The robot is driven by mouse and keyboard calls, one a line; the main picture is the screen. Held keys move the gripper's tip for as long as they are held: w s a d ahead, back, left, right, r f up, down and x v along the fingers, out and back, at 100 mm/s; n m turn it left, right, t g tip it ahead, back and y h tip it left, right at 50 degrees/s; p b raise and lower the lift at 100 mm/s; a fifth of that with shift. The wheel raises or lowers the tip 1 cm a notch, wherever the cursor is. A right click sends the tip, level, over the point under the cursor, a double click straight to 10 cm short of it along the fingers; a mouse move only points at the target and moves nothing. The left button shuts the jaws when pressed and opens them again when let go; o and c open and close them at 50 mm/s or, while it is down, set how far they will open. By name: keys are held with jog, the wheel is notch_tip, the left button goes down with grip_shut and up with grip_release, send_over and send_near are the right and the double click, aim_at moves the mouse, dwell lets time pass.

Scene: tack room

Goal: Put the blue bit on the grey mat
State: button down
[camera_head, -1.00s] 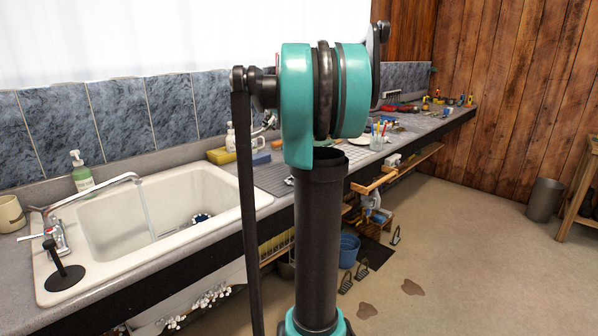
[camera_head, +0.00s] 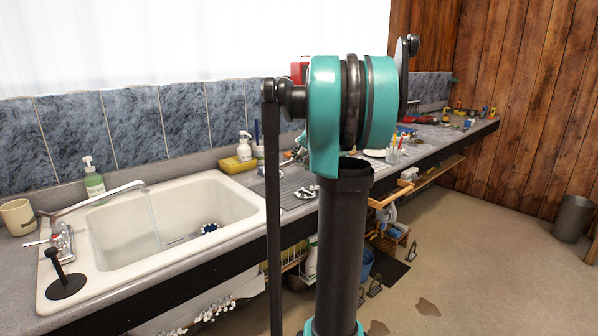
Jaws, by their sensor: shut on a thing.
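My gripper is not in view; my own arm and column stand in the middle and hide part of the counter. A grey ribbed mat (camera_head: 293,186) lies on the counter right of the sink, partly hidden behind my arm. A small metallic thing (camera_head: 306,192) lies on this mat; it is too small to tell what it is. I cannot make out the blue bit in this view.
A white sink (camera_head: 105,287) with a tap fills the counter's left. A yellow tray (camera_head: 229,167) and a white bottle (camera_head: 244,148) stand behind the mat. The floor (camera_head: 480,270) is mostly open.

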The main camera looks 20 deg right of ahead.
jog(key=shift+f, duration=3.1)
jog(key=shift+f, duration=0.1)
jog(key=c, duration=1.5)
grip_release()
jog(key=shift+s+r, duration=0.15)
jog(key=shift+r, duration=0.1)
jog(key=v, duration=1.1)
jog(key=shift+s+r, duration=0.2)
jog(key=shift+s, duration=0.05)
jog(key=shift+s, duration=0.1)
